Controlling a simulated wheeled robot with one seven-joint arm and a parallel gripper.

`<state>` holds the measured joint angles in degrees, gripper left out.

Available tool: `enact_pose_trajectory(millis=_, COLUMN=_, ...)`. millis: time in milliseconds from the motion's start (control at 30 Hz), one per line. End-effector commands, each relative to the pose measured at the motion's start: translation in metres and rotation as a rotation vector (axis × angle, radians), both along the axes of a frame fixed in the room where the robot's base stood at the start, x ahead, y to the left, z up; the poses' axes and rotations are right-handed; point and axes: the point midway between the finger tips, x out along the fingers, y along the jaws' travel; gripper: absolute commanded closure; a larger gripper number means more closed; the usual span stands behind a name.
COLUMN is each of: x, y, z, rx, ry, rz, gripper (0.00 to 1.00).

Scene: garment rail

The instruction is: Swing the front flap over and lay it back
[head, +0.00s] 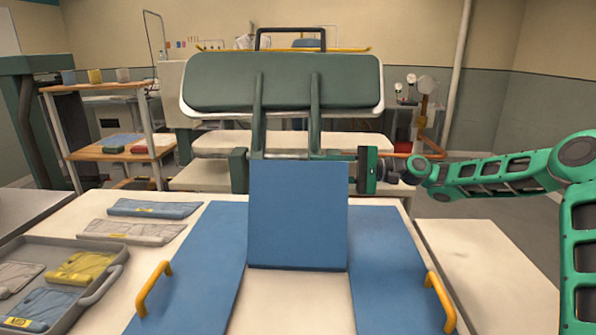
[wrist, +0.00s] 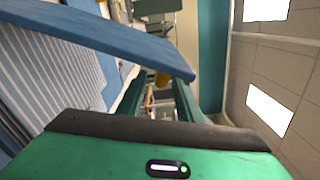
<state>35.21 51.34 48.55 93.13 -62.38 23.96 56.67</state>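The front flap (head: 298,215) is a blue panel standing raised, close to upright, between two flat blue side panels (head: 205,265) (head: 390,260). Each side panel has a yellow handle (head: 152,288) (head: 440,302). Bare cream surface (head: 295,300) shows in front of the flap. My gripper (head: 362,170) is at the flap's upper right edge, at the end of the green arm reaching in from the right. Whether it touches the flap is unclear. In the wrist view a blue panel (wrist: 105,35) crosses above the gripper's green body; the fingertips cannot be made out.
A grey tray (head: 100,290) with folded cloths stands at the left, with two more folded pieces (head: 155,208) (head: 132,232) behind it. A green padded frame on posts (head: 285,82) rises behind the flap. A pale surface (head: 485,265) at the right is clear.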

Motion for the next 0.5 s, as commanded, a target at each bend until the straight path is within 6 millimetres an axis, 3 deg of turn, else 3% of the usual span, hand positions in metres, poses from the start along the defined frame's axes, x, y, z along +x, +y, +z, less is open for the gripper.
enact_pose_trajectory(millis=200, x=0.001, y=0.038, z=0.0, rx=-0.001, ry=0.001, rz=0.001, gripper=0.67)
enact_pose_trajectory(millis=500, x=0.002, y=0.062, z=-0.001, rx=-0.002, ry=0.0, rz=-0.002, gripper=0.67)
